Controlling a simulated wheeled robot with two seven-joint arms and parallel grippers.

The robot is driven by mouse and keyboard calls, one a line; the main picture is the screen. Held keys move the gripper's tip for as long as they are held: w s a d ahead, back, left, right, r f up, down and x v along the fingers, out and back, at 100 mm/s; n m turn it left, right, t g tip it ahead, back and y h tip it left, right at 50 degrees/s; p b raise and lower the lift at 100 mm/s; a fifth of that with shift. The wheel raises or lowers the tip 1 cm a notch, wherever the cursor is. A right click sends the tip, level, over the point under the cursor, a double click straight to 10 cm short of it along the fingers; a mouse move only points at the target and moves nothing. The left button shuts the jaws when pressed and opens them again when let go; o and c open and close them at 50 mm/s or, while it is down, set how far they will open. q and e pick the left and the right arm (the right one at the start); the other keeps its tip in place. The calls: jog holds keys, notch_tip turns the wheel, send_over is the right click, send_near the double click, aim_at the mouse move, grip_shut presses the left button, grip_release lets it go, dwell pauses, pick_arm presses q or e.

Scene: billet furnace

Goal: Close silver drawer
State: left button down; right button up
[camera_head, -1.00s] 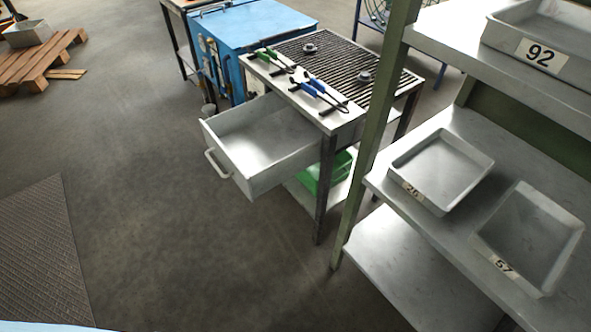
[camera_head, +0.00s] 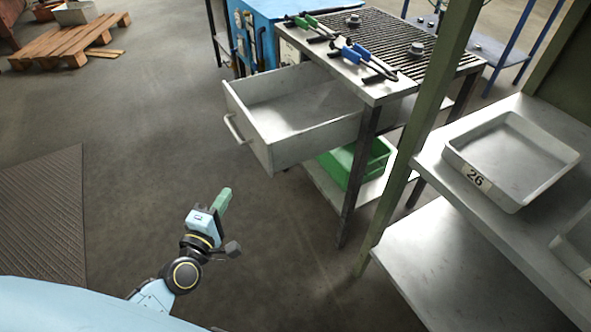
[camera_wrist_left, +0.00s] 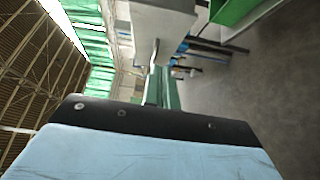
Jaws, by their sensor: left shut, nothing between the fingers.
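The silver drawer (camera_head: 310,138) is pulled well out of the workbench (camera_head: 372,92) and is empty. Its front panel, with a bar handle (camera_head: 235,129), faces lower left in the head view. The drawer's front (camera_wrist_left: 160,30) also shows at the top of the left wrist view, with the handle below it. My left gripper (camera_head: 224,199) has green fingers and is shut and empty. It is below and in front of the drawer handle in the head view, apart from it. The fingers (camera_wrist_left: 160,88) point toward the drawer in the wrist view. My right gripper is not in view.
A green crate (camera_head: 352,162) sits on the shelf under the drawer. Pliers with green and blue handles lie on the bench. A shelf rack with trays, including tray 26 (camera_head: 515,160), stands at right. A pallet (camera_head: 70,42) lies far left. Open floor lies left of the drawer.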

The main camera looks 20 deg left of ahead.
pick_arm(q)
send_near(261, 150)
jog(key=w+a, duration=0.2)
jog(key=a, duration=0.1)
jog(key=w+d, duration=0.2)
jog(key=w, duration=0.1)
jog(key=shift+n+b, duration=0.3)
jog(key=shift+b, duration=0.1)
jog(key=shift+w+d, duration=0.25)
jog(key=shift+w, duration=0.15)
jog(key=shift+f, duration=0.1)
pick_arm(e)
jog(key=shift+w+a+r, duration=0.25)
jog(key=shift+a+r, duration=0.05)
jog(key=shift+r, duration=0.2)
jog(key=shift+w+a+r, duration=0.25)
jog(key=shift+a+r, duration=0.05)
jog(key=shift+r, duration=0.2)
